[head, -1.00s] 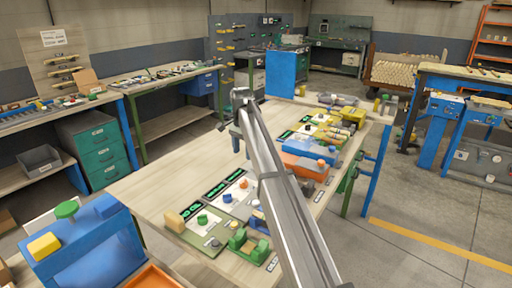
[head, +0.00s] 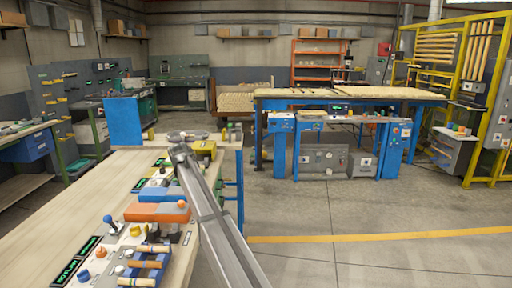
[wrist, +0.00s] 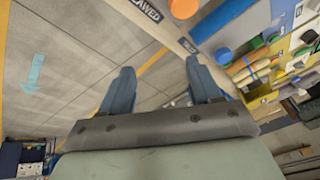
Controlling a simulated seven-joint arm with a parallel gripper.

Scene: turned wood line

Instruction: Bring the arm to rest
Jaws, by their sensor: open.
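My arm reaches up from the bottom of the head view across the right edge of the wooden workbench (head: 40,205). My gripper (wrist: 158,70) shows in the wrist view with its two blue-grey fingers spread apart and nothing between them. Behind the fingers are the grey floor (wrist: 75,70) and a strip of the bench edge. In the head view the gripper's fingers cannot be made out at the arm's far end.
On the bench are an orange-and-blue block (head: 157,212), a blue-knobbed lever (head: 109,221) and a yellow box (head: 203,148). A blue panel (head: 123,122) stands at its far end. Open floor (head: 370,205) with a yellow line (head: 380,234) lies right.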

